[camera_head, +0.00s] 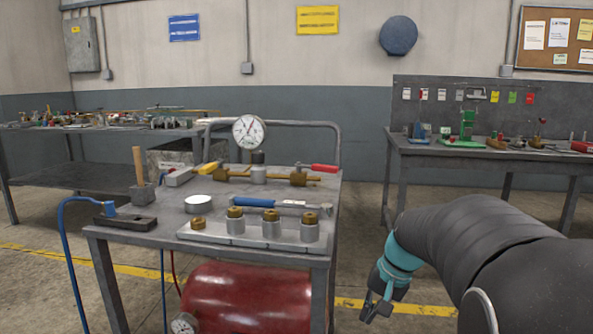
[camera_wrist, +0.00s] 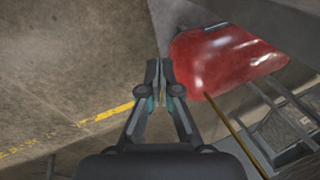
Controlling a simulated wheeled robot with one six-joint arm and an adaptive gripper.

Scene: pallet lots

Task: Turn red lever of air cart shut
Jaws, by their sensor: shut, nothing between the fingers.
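The air cart (camera_head: 160,228) is a grey metal table with a red tank (camera_head: 255,298) under its top. The red lever (camera_head: 320,168) is at the back right of the top, at the end of a brass pipe (camera_head: 275,176), lying roughly along the pipe. My gripper (camera_head: 376,312) is to the right of the cart, below the level of its top, pointing down and apart from it. In the wrist view my gripper (camera_wrist: 159,65) is shut and empty, with the red tank (camera_wrist: 225,60) ahead to the right. The lever does not show there.
A round gauge (camera_head: 249,131), a yellow lever (camera_head: 209,168), a blue lever (camera_head: 254,203) and several capped cylinders (camera_head: 270,230) are on the cart top. A hoop handle (camera_head: 338,135) rises behind. A workbench (camera_head: 470,152) stands at the right back. Floor between is clear.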

